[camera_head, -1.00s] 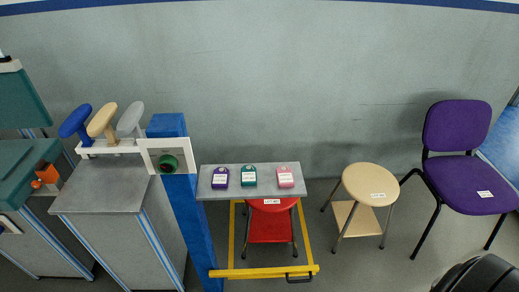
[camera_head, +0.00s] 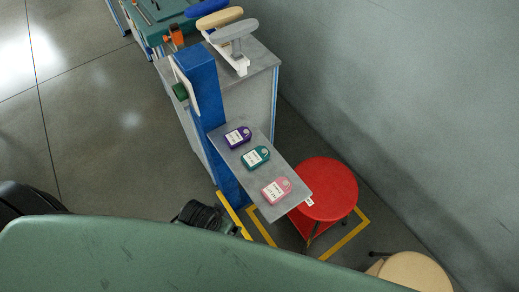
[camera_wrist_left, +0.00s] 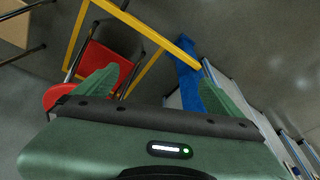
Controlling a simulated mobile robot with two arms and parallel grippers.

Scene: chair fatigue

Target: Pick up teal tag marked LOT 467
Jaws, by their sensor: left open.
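In the head view a teal tag (camera_head: 256,157) with a white label lies flat on a narrow grey shelf (camera_head: 226,137). It lies between a purple tag (camera_head: 237,136) and a pink tag (camera_head: 277,190). The label print is too small to read. In the left wrist view my left gripper (camera_wrist_left: 160,77) shows two green fingers spread wide with nothing between them. No tag can be made out in that view. A large green part of mine covers the bottom of the head view. My right gripper is not in view.
A blue post (camera_head: 196,88) stands at the shelf's far end. A red stool (camera_head: 326,188) stands beside its near end, within yellow framing (camera_head: 346,236). A wooden stool (camera_head: 415,272) is at lower right. A grey cabinet (camera_head: 258,75) with padded handles stands behind. Open floor lies left.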

